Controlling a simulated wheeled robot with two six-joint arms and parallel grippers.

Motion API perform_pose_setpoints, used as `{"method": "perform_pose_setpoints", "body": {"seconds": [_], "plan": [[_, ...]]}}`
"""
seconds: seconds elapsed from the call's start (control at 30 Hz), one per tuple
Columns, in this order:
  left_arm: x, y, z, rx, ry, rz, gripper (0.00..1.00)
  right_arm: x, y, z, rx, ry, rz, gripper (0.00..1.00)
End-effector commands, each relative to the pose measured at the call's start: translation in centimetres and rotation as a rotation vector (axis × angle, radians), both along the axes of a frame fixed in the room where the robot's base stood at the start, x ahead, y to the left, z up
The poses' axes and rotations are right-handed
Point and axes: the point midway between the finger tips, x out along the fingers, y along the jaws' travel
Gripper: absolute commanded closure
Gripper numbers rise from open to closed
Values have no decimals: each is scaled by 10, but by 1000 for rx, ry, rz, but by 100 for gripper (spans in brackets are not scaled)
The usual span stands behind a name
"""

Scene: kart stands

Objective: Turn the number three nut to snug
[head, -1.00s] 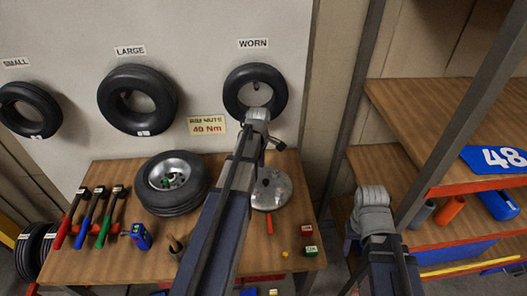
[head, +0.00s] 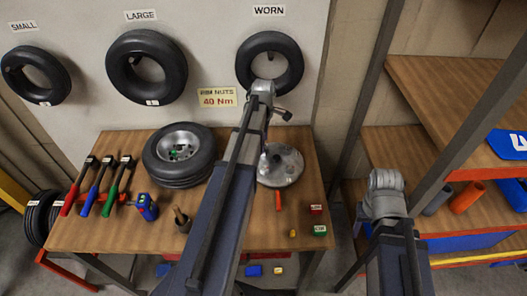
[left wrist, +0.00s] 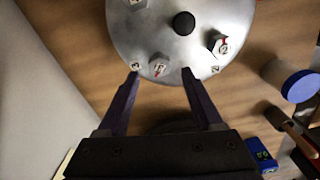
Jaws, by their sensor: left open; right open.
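The round metal hub (head: 283,168) sits on the wooden table, partly behind my left arm. In the left wrist view the hub (left wrist: 185,20) fills the top, with a dark central knob (left wrist: 184,23) and nuts around it. One nut with a reddish mark (left wrist: 158,66) lies just beyond and between my left fingertips; a small mark beside it looks like a 3 but is hard to read. Another nut (left wrist: 219,43) appears marked 2. My left gripper (left wrist: 161,76) is open and empty, its fingers apart from that nut. My right arm's jaws are hidden.
A sign (head: 217,97) reads 40 Nm. Shelves (head: 450,95) stand at right.

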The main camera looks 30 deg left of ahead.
Motion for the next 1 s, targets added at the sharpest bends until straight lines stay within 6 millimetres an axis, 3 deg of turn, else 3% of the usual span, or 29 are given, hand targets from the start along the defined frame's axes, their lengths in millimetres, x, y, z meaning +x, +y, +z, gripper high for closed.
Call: {"method": "perform_pose_setpoints", "body": {"seconds": [0.03,0.2,0.57,1.0], "plan": [[0,0,-14,0,0,0,32,0,0,-14,0,0,1,50],[0,0,-29,0,0,0,32,0,0,-29,0,0,0,50],[0,0,-30,0,0,0,32,0,0,-30,0,0,-1,50],[0,0,-31,0,0,0,81,0,0,-31,0,0,-1,50]]}}
